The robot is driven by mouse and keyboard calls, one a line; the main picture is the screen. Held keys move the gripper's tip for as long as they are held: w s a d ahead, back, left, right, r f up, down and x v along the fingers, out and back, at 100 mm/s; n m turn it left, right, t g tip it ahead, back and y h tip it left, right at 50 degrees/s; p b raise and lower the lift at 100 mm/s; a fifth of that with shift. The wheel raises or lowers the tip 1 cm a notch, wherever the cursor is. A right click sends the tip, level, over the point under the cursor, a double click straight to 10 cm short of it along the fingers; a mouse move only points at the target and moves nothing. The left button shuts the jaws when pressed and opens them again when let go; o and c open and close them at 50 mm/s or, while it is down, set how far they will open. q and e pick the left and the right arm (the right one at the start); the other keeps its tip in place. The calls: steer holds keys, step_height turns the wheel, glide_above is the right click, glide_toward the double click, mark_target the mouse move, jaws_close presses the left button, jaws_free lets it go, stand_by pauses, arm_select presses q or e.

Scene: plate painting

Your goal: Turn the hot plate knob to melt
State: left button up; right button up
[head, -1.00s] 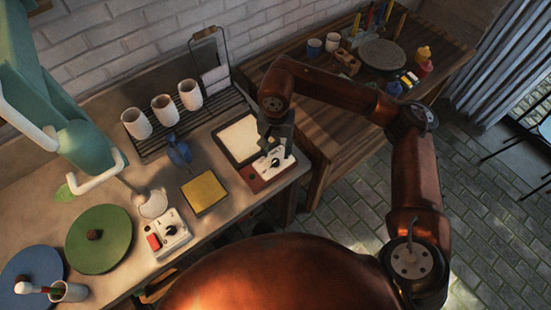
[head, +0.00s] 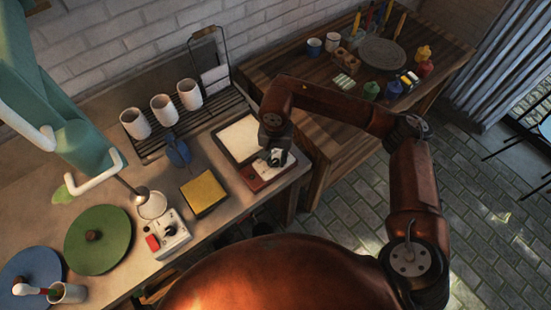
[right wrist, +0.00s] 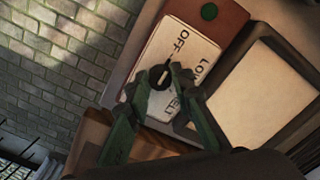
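The hot plate is a box with a red-brown side (head: 262,184) and a white label panel. In the right wrist view its white panel (right wrist: 190,45) reads OFF and LOW, with a third word partly hidden by a finger. The dark round knob (right wrist: 160,77) has a pale pointer mark. My right gripper (right wrist: 160,82) has its dark green fingers around the knob, one on each side, with the tips close to it. I cannot tell whether both press on it. In the head view my right gripper (head: 275,156) is low over the panel and hides most of the knob. My left gripper does not show.
A framed pale tray (head: 238,138) lies directly behind the hot plate. A yellow block (head: 204,194) and a white box with a knob (head: 173,240) are to its left. White cups (head: 163,108) stand on a rack. A wooden table (head: 322,130) is to the right.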

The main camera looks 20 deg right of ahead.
jaws_close()
steer(key=shift+m, duration=0.3)
steer(key=m, duration=0.2)
steer(key=shift+m, duration=0.4)
steer(key=m, duration=0.2)
steer(key=shift+m, duration=0.3)
steer(key=m, duration=0.5)
steer(key=m+p, duration=0.2)
steer(key=m, duration=0.4)
steer(key=shift+r+m, duration=0.1)
steer(key=shift+m, duration=0.3)
steer(key=m+p, duration=0.1)
steer(key=m, duration=0.5)
steer(key=shift+p, duration=0.35)
